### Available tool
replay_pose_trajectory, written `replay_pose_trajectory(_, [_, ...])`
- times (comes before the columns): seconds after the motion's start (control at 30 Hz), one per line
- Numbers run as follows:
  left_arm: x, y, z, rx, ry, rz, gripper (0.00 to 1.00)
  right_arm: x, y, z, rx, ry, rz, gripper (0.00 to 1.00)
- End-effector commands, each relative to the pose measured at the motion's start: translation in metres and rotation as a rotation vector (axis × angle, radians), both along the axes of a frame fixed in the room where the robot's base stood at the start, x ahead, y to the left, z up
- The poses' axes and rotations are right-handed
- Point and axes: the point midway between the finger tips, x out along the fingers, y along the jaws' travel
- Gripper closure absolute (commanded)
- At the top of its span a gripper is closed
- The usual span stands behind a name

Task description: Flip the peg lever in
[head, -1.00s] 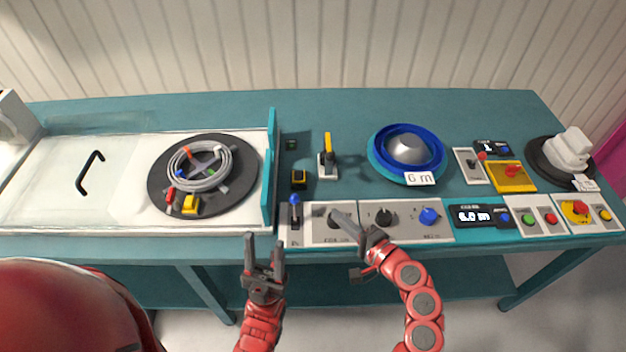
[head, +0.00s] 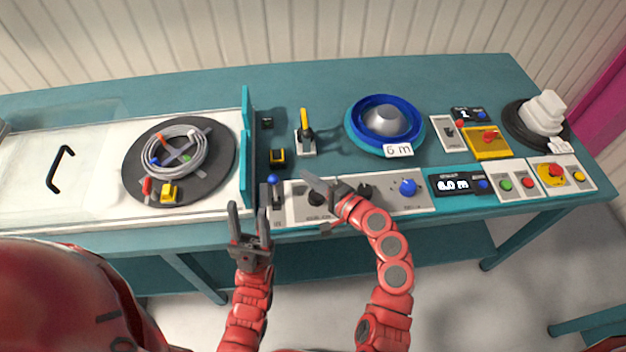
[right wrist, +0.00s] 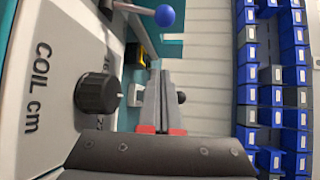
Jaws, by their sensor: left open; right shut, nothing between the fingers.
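A small lever with a blue ball knob (head: 273,181) stands on a narrow grey plate at the left end of the front control strip. I take it as the peg lever; its label is too small to read. The blue ball (right wrist: 165,15) and its metal stem also show at the top of the right wrist view. My right gripper (head: 308,178) is shut and empty over the coil panel, right of the lever and apart from it. Its closed fingers (right wrist: 163,90) point past the ball in the wrist view. My left gripper (head: 249,212) is open and empty, in front of the table edge.
A black coil dial (right wrist: 98,94) is close beside my right fingers. A yellow-handled lever (head: 305,128) stands behind the strip. A grey cable coil (head: 174,153) lies on a dark turntable at left, beside a teal upright plate (head: 247,150). A blue bowl-like reel (head: 385,122) is at right.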

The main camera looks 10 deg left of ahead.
Motion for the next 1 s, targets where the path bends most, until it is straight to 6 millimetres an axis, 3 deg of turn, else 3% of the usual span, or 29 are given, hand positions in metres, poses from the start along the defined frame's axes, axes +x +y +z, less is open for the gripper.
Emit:
replay_pose_trajectory(0.37, [0.0, 0.0, 0.017, 0.0, 0.0, 0.0, 0.5, 0.034, 0.05, -0.009, -0.004, 0.002, 0.006, 1.0])
replay_pose_trajectory(0.63, [0.0, 0.0, 0.035, 0.0, 0.0, 0.0, 0.5, 0.001, 0.057, -0.002, -0.002, 0.001, 0.0, 1.0])
replay_pose_trajectory(1.0, [0.0, 0.0, 0.035, 0.0, 0.0, 0.0, 0.5, -0.005, 0.059, -0.004, -0.002, 0.001, -0.001, 1.0])
